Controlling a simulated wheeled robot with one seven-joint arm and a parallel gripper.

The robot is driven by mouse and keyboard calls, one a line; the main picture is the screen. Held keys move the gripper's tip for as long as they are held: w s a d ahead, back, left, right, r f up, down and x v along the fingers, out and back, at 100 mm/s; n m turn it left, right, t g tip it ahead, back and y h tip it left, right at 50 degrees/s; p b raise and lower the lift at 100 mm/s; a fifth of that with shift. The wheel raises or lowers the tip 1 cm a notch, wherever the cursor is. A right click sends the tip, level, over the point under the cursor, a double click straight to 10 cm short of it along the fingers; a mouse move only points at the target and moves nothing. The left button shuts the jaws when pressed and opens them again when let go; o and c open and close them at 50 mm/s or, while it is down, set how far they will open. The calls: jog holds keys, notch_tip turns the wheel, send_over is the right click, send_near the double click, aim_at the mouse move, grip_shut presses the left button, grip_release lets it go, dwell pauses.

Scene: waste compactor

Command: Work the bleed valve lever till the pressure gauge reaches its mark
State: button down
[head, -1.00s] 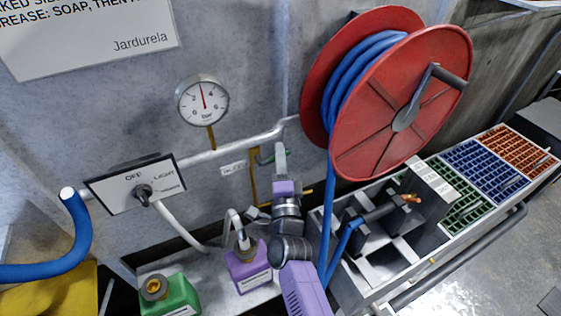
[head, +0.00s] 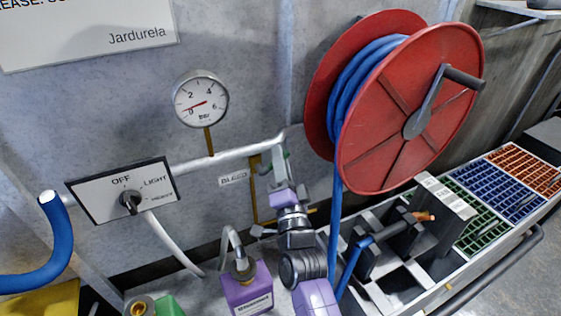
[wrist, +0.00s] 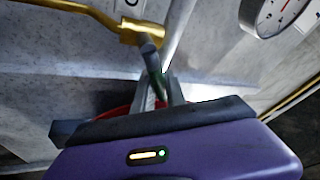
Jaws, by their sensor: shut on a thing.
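The round white pressure gauge (head: 201,99) hangs on the wall above a silver pipe. Its red needle points left and slightly down, low on the scale between 0 and 2, closer to 0. I cannot make out a separate mark on the dial. The gauge also shows partly in the wrist view (wrist: 276,14). The BLEED label (head: 233,178) is on the wall below the pipe. My gripper (head: 279,160) is at the valve, right of the label. In the wrist view its fingers (wrist: 161,90) are shut on the green-grey bleed valve lever (wrist: 151,62). My gripper hides much of the lever in the head view.
A red hose reel (head: 405,110) stands close to the right of my arm, its blue hose hanging beside it. A switch panel (head: 125,190) is on the left. A divided tray (head: 385,285) lies at lower right.

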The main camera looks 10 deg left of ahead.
jog(key=c, duration=1.4)
grip_release()
jog(key=shift+o, duration=0.2)
jog(key=shift+s, duration=0.1)
jog(key=v, duration=0.7)
jog(key=shift+s+f, duration=0.15)
jog(key=shift+s, duration=0.15)
jog(key=shift+d, duration=0.1)
jog(key=shift+c, duration=0.2)
